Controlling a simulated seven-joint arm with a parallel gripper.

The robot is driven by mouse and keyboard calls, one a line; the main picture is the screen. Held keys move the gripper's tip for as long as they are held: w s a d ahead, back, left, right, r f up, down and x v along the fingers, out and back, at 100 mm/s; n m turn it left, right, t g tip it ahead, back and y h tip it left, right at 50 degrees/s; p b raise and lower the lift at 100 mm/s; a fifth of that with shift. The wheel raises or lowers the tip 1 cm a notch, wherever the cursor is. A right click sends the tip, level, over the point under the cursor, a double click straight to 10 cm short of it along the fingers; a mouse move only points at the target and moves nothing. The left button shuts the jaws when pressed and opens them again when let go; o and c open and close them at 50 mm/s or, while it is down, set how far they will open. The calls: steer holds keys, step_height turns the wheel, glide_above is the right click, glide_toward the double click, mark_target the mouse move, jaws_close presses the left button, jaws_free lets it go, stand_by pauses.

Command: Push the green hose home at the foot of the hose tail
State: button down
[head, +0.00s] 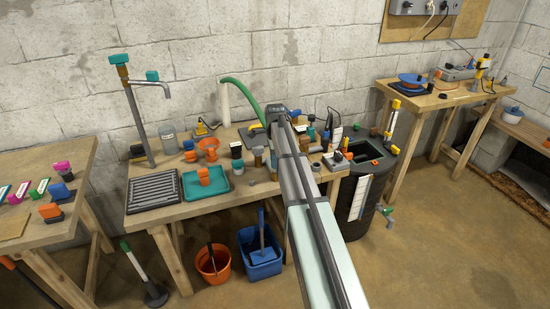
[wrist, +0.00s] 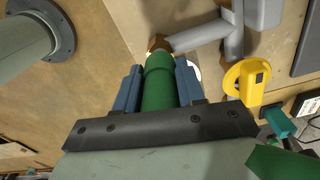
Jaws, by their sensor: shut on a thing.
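The green hose (wrist: 158,88) is between the two blue fingers of my gripper (wrist: 157,72) in the wrist view, and my gripper is shut on it. The hose's front end meets a brass-coloured fitting (wrist: 158,43) at the end of a grey pipe (wrist: 198,36). The hose end covers whatever tail lies inside it, so I cannot tell whether a gap is left at its foot. In the head view the green hose (head: 240,90) arches over the bench's back edge; my arm hides its held end and the fitting.
A flanged grey-green post (wrist: 28,38) stands left in the wrist view, and a yellow object (wrist: 245,80) lies right. In the head view, a teal tray (head: 218,188), a drain grille (head: 153,190) and several small objects crowd the bench. A dark barrel (head: 378,215) stands to the right.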

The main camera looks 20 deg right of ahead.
steer(key=shift+f, duration=1.3)
stand_by(1.1)
steer(key=c, duration=0.6)
jaws_free()
step_height(320, 180, up, 14)
steer(key=shift+f, duration=0.1)
stand_by(0.4)
